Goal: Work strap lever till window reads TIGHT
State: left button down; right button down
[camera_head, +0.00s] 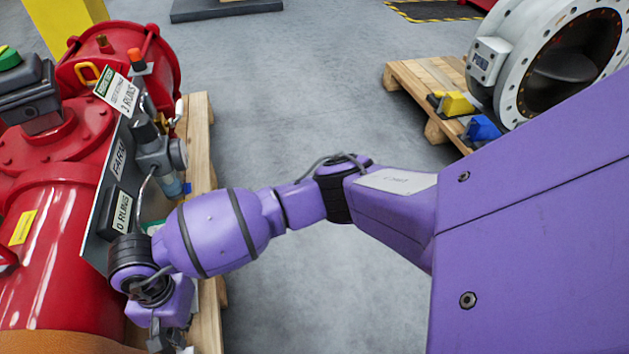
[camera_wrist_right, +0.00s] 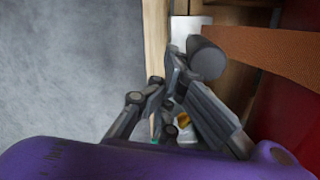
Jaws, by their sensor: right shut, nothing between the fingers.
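The red valve actuator (camera_head: 50,250) lies on a wooden pallet at the left of the head view. An orange-brown strap (camera_head: 60,343) crosses its near end. In the right wrist view the strap (camera_wrist_right: 275,52) runs from the right to a dark grey rounded part (camera_wrist_right: 207,60), which may belong to the strap's tightener. My right gripper (camera_head: 168,340) is low beside the actuator; in the wrist view its fingers (camera_wrist_right: 172,75) are shut and empty, close to the grey part. Whether they touch it I cannot tell. I cannot make out a strap lever or a window reading TIGHT. My left gripper is out of view.
The pallet edge (camera_head: 205,300) runs below my right forearm. A panel with labels and fittings (camera_head: 105,200) stands along the actuator's side. Another pallet (camera_head: 400,75) at the back right carries a white flanged valve (camera_head: 515,50). Grey floor between the pallets is clear.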

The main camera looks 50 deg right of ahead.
jog(key=shift+w+r, duration=0.2)
jog(key=shift+r, duration=0.05)
notch_tip(320, 180, up, 12)
jog(key=d, duration=0.1)
jog(key=shift+w, duration=0.45)
jog(key=shift+d+f, duration=0.1)
jog(key=shift+f, duration=0.1)
dwell(0.6)
